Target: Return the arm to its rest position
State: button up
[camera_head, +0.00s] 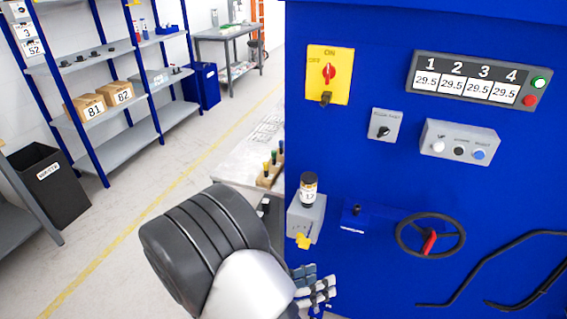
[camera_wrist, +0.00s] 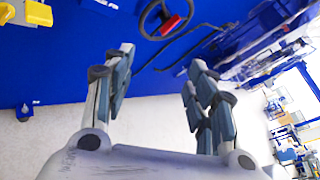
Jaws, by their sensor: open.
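My gripper (camera_head: 318,283) is at the bottom middle of the head view, in front of the lower part of the blue machine (camera_head: 390,190). In the wrist view its two fingers (camera_wrist: 158,95) are spread apart with nothing between them. The blue machine also fills the upper part of the wrist view (camera_wrist: 60,65). My dark grey arm covers part of the floor and table in the head view.
A handwheel (camera_head: 430,237) with a red handle and a grey box (camera_head: 305,222) with a labelled bottle (camera_head: 308,189) are on the machine near my gripper. Shelves (camera_head: 100,75), a black bin (camera_head: 48,183) and a table (camera_head: 240,160) stand left. Floor (camera_head: 125,215) between is clear.

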jog(key=s+d+r+m+g+y, duration=0.6)
jog(key=s+d+r+m+g, duration=0.35)
jog(key=m, duration=0.65)
jog(key=s+a+r+m+t+y, duration=0.2)
jog(key=s+r+m+t+y, duration=0.5)
jog(key=m, duration=0.6)
notch_tip(320, 180, up, 3)
jog(key=shift+a+f+y, duration=0.2)
jog(key=shift+a+y, duration=0.2)
